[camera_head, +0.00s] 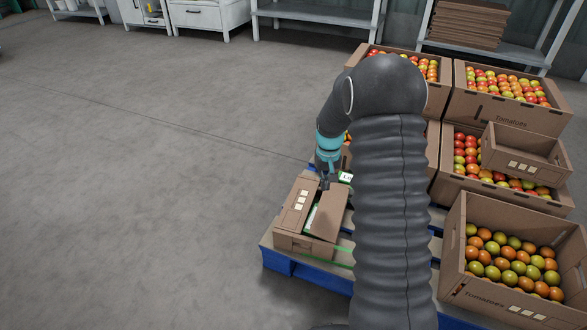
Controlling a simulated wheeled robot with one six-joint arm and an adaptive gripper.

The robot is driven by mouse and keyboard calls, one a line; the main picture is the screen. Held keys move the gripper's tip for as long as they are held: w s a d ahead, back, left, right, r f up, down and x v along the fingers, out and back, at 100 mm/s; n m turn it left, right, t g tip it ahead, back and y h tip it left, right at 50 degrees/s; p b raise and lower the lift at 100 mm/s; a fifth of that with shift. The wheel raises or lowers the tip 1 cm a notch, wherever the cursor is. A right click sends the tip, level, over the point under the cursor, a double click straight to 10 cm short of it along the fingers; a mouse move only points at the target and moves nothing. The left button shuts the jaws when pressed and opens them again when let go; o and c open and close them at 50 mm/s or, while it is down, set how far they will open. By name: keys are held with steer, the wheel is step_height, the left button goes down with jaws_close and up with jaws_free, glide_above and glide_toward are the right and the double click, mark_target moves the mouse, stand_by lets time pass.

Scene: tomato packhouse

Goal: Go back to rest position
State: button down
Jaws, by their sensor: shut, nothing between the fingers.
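My gripper (325,184) is at the end of my arm, left of the arm's dark ribbed column. It is shut and empty, and it points down close above a cardboard box (297,203) with tilted flaps. I cannot tell whether the fingertips touch the box. The box stands on the left part of a blue-edged pallet (290,266). Part of the pallet is hidden behind my arm.
Crates full of tomatoes stand at the right, including a near one (455,270) and a back one (510,115). An empty small crate (525,165) rests tilted on the middle one. Shelves (315,14) line the back. The floor at left is clear.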

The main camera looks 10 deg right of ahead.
steer(key=shift+g, duration=0.5)
steer(key=s, duration=0.1)
steer(key=s+f, duration=0.1)
steer(key=s, duration=0.2)
steer(key=shift+a+f, duration=0.25)
steer(key=s+a+r+t+p, duration=0.2)
steer(key=s+a+r+t, duration=0.1)
steer(key=s+r, duration=1.1)
steer(key=s+a+r+t+p, duration=0.3)
steer(key=s+r, duration=1.2)
steer(key=r, duration=0.3)
steer(key=shift+s+a+r+n+t, duration=0.15)
steer(key=shift+s+n+t, duration=0.15)
steer(key=shift+n, duration=0.1)
